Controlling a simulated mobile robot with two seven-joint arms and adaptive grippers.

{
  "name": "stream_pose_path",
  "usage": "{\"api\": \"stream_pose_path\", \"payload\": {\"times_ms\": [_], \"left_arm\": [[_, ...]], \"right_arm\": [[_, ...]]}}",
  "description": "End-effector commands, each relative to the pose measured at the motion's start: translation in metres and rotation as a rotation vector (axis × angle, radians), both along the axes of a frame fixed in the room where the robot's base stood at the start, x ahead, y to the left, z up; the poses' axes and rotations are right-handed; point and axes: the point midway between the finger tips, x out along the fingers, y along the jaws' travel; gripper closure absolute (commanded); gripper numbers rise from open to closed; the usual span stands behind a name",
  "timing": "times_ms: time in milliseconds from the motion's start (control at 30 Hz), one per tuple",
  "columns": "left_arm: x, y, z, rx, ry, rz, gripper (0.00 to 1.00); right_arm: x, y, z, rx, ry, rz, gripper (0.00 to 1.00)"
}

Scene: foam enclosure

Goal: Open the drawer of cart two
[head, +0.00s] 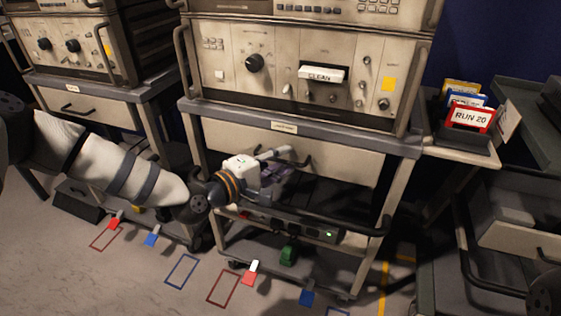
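The middle cart (400,146) has a pale drawer (345,163) under its top, with a small label (284,127) too small to read. I cannot tell from it which cart is cart two. The drawer front looks flush with the cart frame. A dark handle (298,160) shows on its front. My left gripper (280,153) is at this handle, reaching in from the left, with its fingertips close to the bar. I cannot tell whether the fingers are closed around it. My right gripper is not in view.
A similar cart (85,105) stands at the left. A dark push bar (330,222) crosses the middle cart's lower front. Another cart (520,225) stands at the right. Floor outlines (182,271) lie in front.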

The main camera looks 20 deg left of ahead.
Motion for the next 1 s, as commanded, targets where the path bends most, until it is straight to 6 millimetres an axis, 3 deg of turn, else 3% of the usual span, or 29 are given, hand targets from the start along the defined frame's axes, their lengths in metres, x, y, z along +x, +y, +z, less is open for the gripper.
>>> {"api": "stream_pose_path", "payload": {"times_ms": [233,333,367,667,833,1000], "left_arm": [[0.001,0.000,0.000,0.000,0.000,0.001,0.74],[0.001,0.000,0.000,0.000,0.000,0.001,0.97],[0.001,0.000,0.000,0.000,0.000,0.001,1.00],[-0.001,0.000,0.000,0.000,0.001,0.000,1.00],[-0.021,0.001,0.003,-0.002,0.002,0.000,1.00],[-0.060,0.002,0.005,-0.003,0.001,0.001,1.00]], "right_arm": [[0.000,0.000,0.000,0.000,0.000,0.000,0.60],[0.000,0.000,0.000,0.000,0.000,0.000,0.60],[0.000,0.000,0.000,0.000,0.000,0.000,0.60],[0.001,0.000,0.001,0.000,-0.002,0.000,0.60],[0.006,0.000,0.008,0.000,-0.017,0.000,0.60],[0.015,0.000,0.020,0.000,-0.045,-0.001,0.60]]}}
